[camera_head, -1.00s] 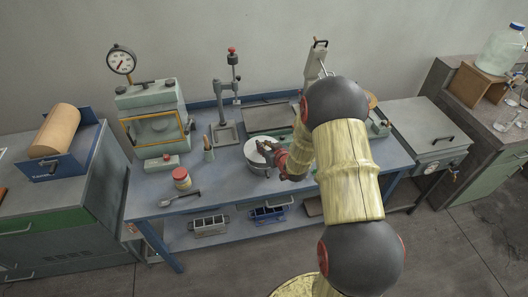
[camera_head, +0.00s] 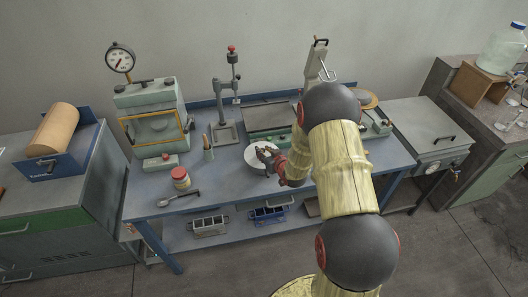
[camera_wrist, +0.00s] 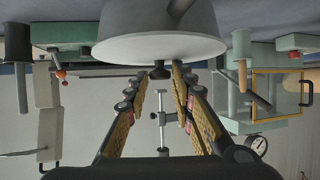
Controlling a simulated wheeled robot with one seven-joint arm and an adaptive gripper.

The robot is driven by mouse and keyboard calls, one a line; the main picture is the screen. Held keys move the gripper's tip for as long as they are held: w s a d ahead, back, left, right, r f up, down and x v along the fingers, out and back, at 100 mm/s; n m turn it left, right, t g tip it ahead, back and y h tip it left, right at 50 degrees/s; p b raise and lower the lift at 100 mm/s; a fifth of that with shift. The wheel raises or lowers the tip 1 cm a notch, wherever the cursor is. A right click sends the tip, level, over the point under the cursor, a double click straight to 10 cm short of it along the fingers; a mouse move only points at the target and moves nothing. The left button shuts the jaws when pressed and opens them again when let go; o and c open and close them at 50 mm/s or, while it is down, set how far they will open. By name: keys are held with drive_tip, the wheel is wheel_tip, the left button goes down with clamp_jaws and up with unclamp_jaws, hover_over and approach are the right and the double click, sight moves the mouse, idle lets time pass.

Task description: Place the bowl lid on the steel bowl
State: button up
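In the wrist view, which is upside down, the grey steel bowl (camera_wrist: 150,20) is at the top centre. The pale flat lid (camera_wrist: 115,50) appears to lie across its mouth, with a dark knob (camera_wrist: 160,72) standing out from it. My gripper (camera_wrist: 159,78) points at the knob with its padded fingers spread, one on each side, and gaps show between them and the knob. In the head view the pale lid (camera_head: 253,160) is a round disc on the blue bench, partly hidden by my gripper (camera_head: 266,157); the bowl below it is mostly hidden.
A red-lidded jar (camera_head: 181,178) and a spoon (camera_head: 180,197) lie left of the bowl on the bench (camera_head: 222,178). A tool holder (camera_head: 208,150), a press stand (camera_head: 228,115) and an oven (camera_head: 152,128) stand behind and left. Open bench lies in front.

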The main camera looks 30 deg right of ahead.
drive_tip(key=shift+o, duration=1.3)
drive_tip(key=shift+r+p, duration=0.6)
drive_tip(key=d+p+v, duration=0.1)
drive_tip(key=v, duration=1)
drive_tip(key=s+a+r+g+h, duration=0.1)
drive_tip(key=s+a+r+g, duration=0.2)
drive_tip(key=r, duration=0.6)
drive_tip(key=s+a+r+h, duration=0.1)
drive_tip(key=s+a+r, duration=0.3)
drive_tip(key=r, duration=0.5)
drive_tip(key=s+a+r+g+y, duration=0.1)
drive_tip(key=s+a+r, duration=0.2)
drive_tip(key=s, duration=0.4)
drive_tip(key=s+a+r+g+y, duration=0.1)
drive_tip(key=s+a+r, duration=0.2)
drive_tip(key=s+a, duration=0.2)
drive_tip(key=s+a+r+g, duration=0.2)
drive_tip(key=s+a, duration=0.3)
drive_tip(key=s, duration=0.4)
drive_tip(key=shift+r+n+y, duration=0.4)
